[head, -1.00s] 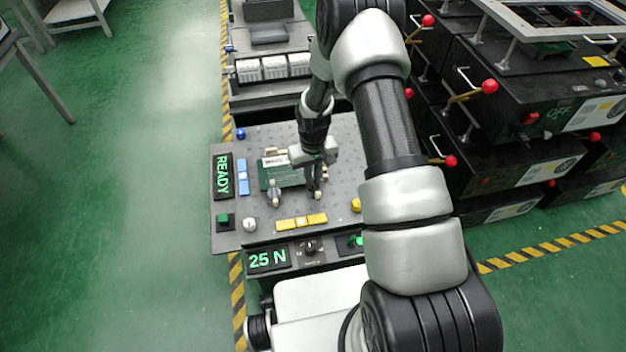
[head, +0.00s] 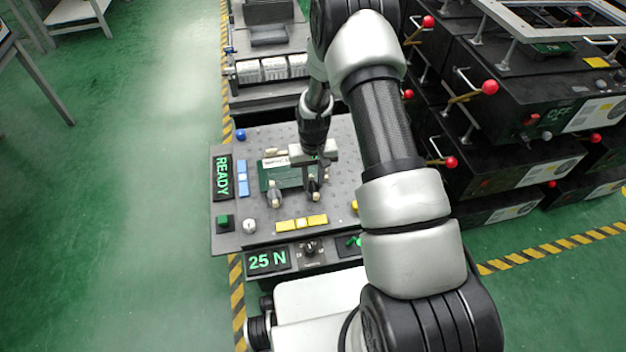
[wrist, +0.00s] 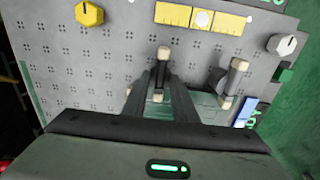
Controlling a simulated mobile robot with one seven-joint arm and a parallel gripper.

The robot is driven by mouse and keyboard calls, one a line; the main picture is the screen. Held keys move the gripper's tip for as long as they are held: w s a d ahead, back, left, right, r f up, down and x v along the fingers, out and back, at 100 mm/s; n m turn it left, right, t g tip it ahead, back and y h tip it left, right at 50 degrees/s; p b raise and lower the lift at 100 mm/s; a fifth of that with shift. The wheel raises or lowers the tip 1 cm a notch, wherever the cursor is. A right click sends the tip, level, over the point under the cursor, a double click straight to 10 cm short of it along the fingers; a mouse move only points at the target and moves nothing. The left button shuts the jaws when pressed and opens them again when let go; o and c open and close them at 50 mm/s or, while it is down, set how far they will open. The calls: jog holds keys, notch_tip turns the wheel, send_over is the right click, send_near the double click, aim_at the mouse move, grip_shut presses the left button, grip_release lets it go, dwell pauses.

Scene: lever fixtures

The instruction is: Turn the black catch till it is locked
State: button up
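A small green fixture (head: 270,178) on the grey panel carries two upright catches with cream tips. The right one in the head view, the black catch (head: 314,187), shows in the wrist view (wrist: 161,72) between my fingers. The other, greyer catch (head: 275,196) stands to its left and shows at the right in the wrist view (wrist: 231,82). My gripper (head: 315,172) reaches down over the fixture. Its fingers (wrist: 160,83) stand apart on either side of the black catch. Whether they touch it is hard to tell. My gripper hides part of the fixture.
Yellow blocks (head: 301,222), a white knob (head: 249,225), blue blocks (head: 242,177) and a READY display (head: 223,176) surround the fixture. The display on the front reads 25 N (head: 267,260). Black boxes with red-knobbed levers (head: 489,87) stand to the right.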

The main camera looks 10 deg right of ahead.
aim_at(313, 183)
jog(key=shift+r, duration=0.1)
notch_tip(313, 183, up, 17)
jog(key=p, duration=0.4)
jog(key=shift+r, duration=0.1)
dwell(0.5)
